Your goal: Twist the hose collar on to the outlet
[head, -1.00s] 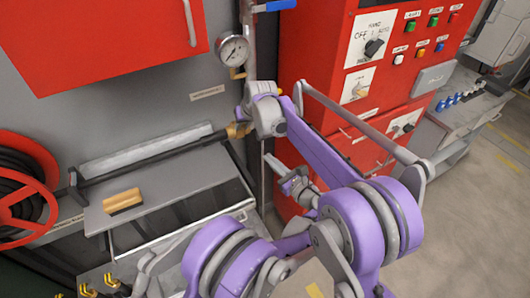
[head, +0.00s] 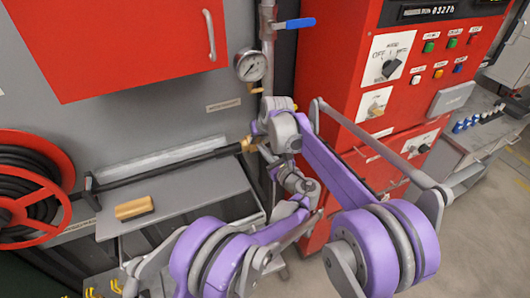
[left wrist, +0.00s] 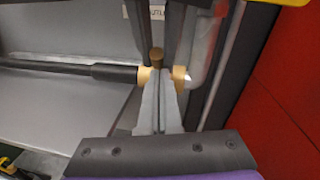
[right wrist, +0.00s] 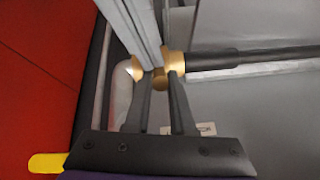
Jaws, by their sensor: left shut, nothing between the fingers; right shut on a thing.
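The brass hose collar (head: 247,144) sits at the end of the black hose (head: 175,167), in line with the outlet pipe by the wall. In the right wrist view the brass collar (right wrist: 176,62) is next to the grey outlet pipe (right wrist: 122,95); how far it is engaged cannot be told. My right gripper (right wrist: 162,80) is shut on a brass part of the collar, one finger on each side. My left gripper (left wrist: 158,76) is shut and empty, its tips close to the collar (left wrist: 143,76) from the opposite side. In the head view my arms hide both fingertips.
A pressure gauge (head: 250,66) and blue-handled valve (head: 294,23) are above the collar. A red control cabinet (head: 350,95) stands close on the right. A grey bench with a wooden-backed brush (head: 134,208) lies below the hose. A red hose reel (head: 30,185) is at left.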

